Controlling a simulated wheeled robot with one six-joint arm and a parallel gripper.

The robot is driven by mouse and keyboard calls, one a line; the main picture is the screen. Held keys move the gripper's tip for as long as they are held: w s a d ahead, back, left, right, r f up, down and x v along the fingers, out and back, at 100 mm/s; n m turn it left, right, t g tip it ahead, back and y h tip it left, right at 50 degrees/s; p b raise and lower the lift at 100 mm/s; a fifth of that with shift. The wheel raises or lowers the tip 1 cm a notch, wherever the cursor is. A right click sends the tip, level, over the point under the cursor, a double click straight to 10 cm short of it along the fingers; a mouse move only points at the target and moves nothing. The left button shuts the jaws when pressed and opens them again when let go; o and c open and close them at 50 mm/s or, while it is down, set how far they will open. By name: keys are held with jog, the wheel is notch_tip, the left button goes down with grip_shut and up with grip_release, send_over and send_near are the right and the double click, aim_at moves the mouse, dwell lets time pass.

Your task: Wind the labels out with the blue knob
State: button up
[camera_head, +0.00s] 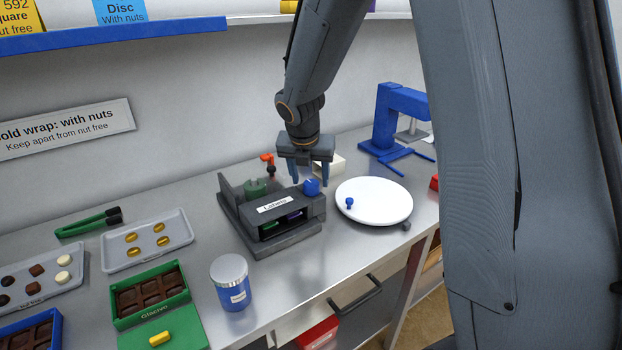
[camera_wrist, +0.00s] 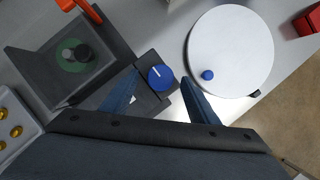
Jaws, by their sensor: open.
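The blue knob (camera_head: 311,187) sits on the right end of the dark grey label machine (camera_head: 262,236), which bears a white "Labels" plate. In the wrist view the knob (camera_wrist: 160,77) has a white pointer line on its top. My gripper (camera_head: 305,180) is open, pointing down above the knob. In the wrist view the knob shows between the fingertips of my gripper (camera_wrist: 160,85), nearer the left one. I cannot tell whether a finger touches it. In the machine's front opening, green and purple pieces show, partly hidden. Its top holds a green roll (camera_head: 256,187).
A white round turntable (camera_head: 374,203) with a small blue peg stands close to the right. A blue press-like stand (camera_head: 391,125) is behind it. A blue lidded jar (camera_head: 231,283) stands at front left. Trays of sweets (camera_head: 147,240) lie at left. An orange-red handle (camera_head: 268,159) rises behind the machine.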

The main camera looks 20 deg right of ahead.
jog(key=shift+x, duration=0.75)
jog(key=c, duration=1)
jog(key=shift+c, duration=0.2)
